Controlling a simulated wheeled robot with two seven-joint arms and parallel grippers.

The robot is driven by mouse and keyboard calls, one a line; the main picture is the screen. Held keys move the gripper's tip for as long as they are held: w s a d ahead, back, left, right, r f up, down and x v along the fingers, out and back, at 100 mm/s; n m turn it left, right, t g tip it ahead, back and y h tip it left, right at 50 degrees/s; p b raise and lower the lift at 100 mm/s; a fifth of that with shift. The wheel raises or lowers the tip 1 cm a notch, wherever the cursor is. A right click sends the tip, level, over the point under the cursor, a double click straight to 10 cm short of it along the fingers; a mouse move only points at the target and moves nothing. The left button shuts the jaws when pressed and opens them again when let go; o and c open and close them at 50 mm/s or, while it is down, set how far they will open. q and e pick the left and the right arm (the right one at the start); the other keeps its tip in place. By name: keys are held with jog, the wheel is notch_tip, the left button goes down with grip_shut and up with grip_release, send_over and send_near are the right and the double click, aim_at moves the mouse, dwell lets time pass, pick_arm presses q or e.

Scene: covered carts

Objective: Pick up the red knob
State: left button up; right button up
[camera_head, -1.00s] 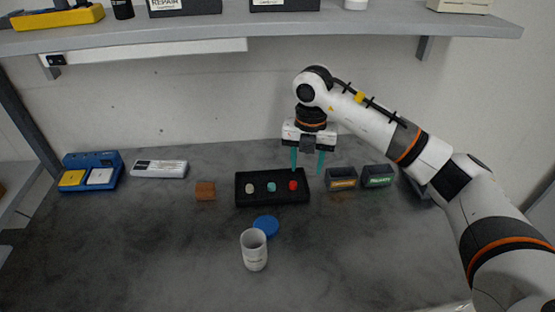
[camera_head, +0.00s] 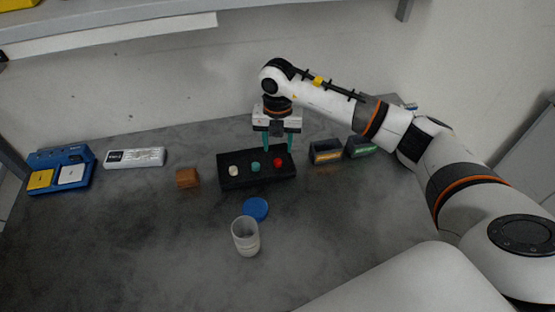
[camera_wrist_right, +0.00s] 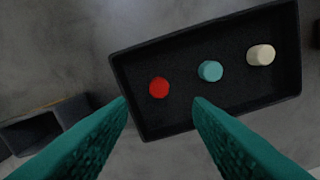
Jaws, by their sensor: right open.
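The red knob (camera_head: 278,162) stands at the right end of a black tray (camera_head: 232,184), beside a teal knob (camera_head: 255,167) and a cream knob (camera_head: 234,171). My right gripper (camera_head: 279,149) is open and empty, pointing down above the right part of the tray. In the right wrist view the red knob (camera_wrist_right: 159,88) lies ahead of and between the two teal fingertips (camera_wrist_right: 160,100), apart from both. The teal knob (camera_wrist_right: 210,71) and the cream knob (camera_wrist_right: 261,55) are further right there. My left gripper is not in view.
Two dark bins (camera_head: 325,152) stand right of the tray. A brown block (camera_head: 188,178), a white device (camera_head: 135,158) and a blue holder (camera_head: 62,170) are to the left. A blue lid (camera_head: 255,209) and a white cup (camera_head: 246,236) stand in front. A shelf edge (camera_head: 110,35) overhangs the back.

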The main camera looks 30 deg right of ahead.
aim_at(278, 160)
jog(key=f, duration=0.1)
jog(key=f+p, duration=0.1)
jog(key=f, duration=0.2)
jog(key=shift+s+a+f+p, duration=0.1)
jog(key=shift+s+f+p, duration=0.1)
jog(key=shift+s+p, duration=0.15)
jog(key=shift+w+f, duration=0.1)
jog(key=shift+f, duration=0.15)
grip_shut()
